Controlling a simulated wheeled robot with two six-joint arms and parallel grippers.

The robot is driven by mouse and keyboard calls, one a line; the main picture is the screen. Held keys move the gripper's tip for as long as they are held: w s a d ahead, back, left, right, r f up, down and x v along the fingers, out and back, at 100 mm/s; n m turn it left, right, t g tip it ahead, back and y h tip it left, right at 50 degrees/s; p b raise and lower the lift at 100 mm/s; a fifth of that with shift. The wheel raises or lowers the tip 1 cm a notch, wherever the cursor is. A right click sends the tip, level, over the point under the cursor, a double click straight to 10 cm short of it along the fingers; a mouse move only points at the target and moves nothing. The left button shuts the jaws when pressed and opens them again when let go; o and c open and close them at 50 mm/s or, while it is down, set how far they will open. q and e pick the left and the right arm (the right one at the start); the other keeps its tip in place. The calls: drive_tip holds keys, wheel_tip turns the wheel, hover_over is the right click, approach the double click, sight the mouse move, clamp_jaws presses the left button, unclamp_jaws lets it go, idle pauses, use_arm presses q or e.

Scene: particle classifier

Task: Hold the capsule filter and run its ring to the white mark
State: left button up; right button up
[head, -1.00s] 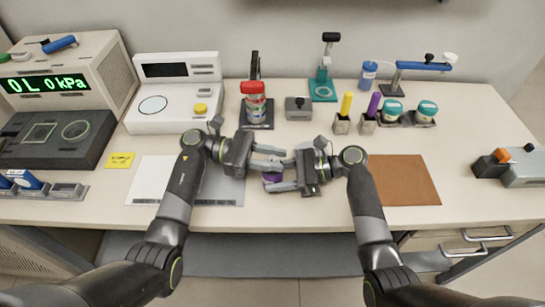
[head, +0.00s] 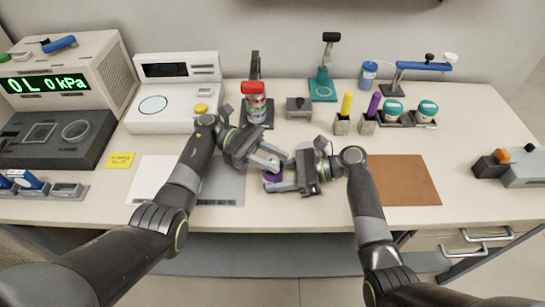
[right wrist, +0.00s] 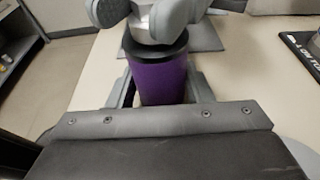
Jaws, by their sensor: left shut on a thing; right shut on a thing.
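The capsule filter (head: 272,177) is a short purple cylinder, upright between my two grippers over the front middle of the bench. In the right wrist view its purple body (right wrist: 163,80) has a black band at the top and a silvery part above it. My right gripper (head: 273,177) is shut on the purple body from the right. My left gripper (head: 271,164) is shut on the upper part from the left. Its grey fingertips (right wrist: 155,15) cover much of the silvery part in the right wrist view. I cannot make out the white mark.
A white sheet (head: 148,178) and a grey mat (head: 225,186) lie left of the grippers. A brown mat (head: 405,180) lies to the right. Behind stand a red-topped jar (head: 255,100), a small grey box (head: 298,108) and yellow and purple-handled tools (head: 346,105).

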sight(272, 158)
use_arm(q)
drive_tip(key=o, duration=0.8)
drive_tip(key=shift+c, duration=0.2)
wheel_tip(272, 158, up, 10)
drive_tip(key=shift+r, duration=0.1)
drive_tip(key=shift+o, duration=0.5)
